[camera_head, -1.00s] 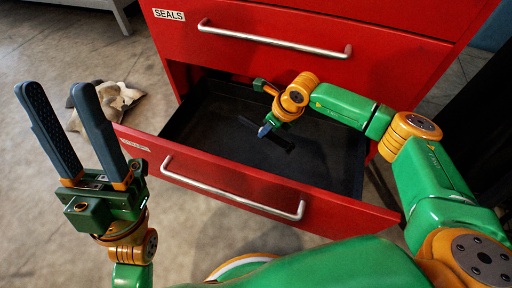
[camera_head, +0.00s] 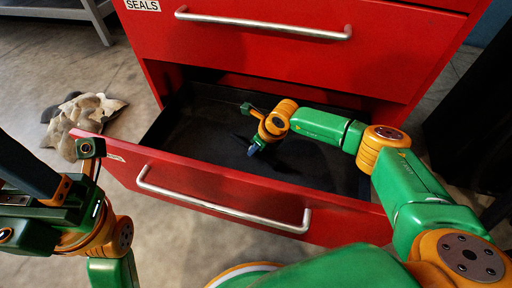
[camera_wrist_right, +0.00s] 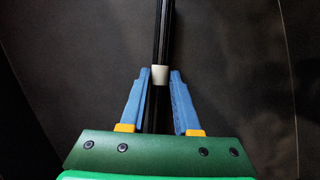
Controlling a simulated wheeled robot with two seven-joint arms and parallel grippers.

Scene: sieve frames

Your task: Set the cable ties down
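The cable ties are a thin black bundle with a pale band (camera_wrist_right: 161,75) round its middle, seen in the right wrist view. My right gripper (camera_head: 254,148) is low inside the open drawer (camera_head: 335,183). The bundle runs up out of that picture and down between the fingers. In the head view it is hard to make out against the dark drawer floor. My left gripper is at the left edge, its fingers partly cut off, outside the drawer.
The red cabinet (camera_head: 290,60) has a closed drawer labelled SEALS above the open one. The open drawer's front has a long metal handle (camera_head: 220,208). Its black floor around my right gripper looks clear. A crumpled cloth (camera_head: 80,118) lies on the floor at left.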

